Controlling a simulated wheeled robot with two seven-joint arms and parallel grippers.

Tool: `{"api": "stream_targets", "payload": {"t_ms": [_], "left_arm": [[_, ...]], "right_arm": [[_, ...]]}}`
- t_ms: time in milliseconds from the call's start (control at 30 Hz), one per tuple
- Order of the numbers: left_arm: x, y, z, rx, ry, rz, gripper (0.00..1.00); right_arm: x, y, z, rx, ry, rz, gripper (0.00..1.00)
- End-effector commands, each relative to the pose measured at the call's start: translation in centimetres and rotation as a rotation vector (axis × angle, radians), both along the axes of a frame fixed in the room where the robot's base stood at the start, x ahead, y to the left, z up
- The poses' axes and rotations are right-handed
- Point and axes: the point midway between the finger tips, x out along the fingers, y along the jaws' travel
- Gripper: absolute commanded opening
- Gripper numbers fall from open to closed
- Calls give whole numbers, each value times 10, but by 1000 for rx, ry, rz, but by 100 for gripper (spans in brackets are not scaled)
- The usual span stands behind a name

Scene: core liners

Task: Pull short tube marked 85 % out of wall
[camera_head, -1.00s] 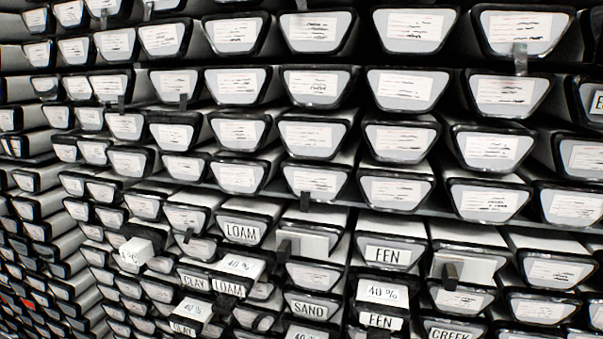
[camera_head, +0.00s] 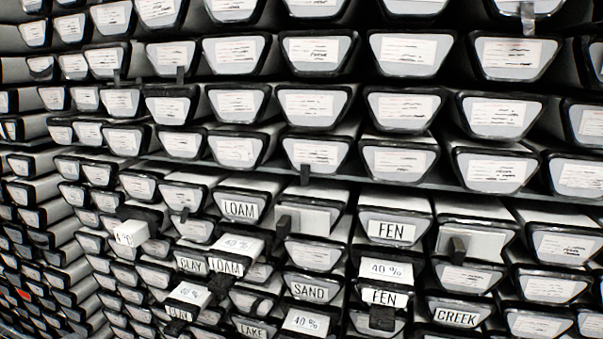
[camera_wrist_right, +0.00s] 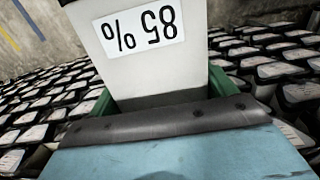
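The short tube marked 85 % (camera_wrist_right: 145,38) shows in the right wrist view as a pale block with a white label, upside down in the picture. Its lower end goes behind a dark strip with screws on a light blue part. Green edges flank the tube there. I take the blue part and strip for my right gripper (camera_wrist_right: 155,104), but its fingertips are not clear, and I cannot tell whether it grips the tube. No 85 % label can be read in the head view, and neither gripper shows there.
Rows of liners fill the wall (camera_head: 320,150). Short tubes marked 40 % (camera_head: 238,244) jut out low, beside liners marked LOAM (camera_head: 238,209), FEN (camera_head: 391,230), SAND (camera_head: 309,291) and CREEK (camera_head: 458,317). Several dark tabs stick out. Liner rows surround the tube in the wrist view.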

Motion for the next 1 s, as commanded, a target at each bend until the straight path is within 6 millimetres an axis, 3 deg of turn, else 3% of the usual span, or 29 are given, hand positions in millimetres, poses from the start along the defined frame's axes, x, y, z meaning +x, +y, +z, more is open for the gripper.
{"api": "stream_targets", "payload": {"t_ms": [33, 333, 1000], "left_arm": [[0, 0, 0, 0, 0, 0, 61], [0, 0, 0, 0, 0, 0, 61], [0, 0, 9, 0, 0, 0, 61]], "right_arm": [[0, 0, 0, -1, 0, 0, 62], [2, 0, 2, 1, -4, 0, 25], [2, 0, 3, 0, -5, 0, 25]]}}
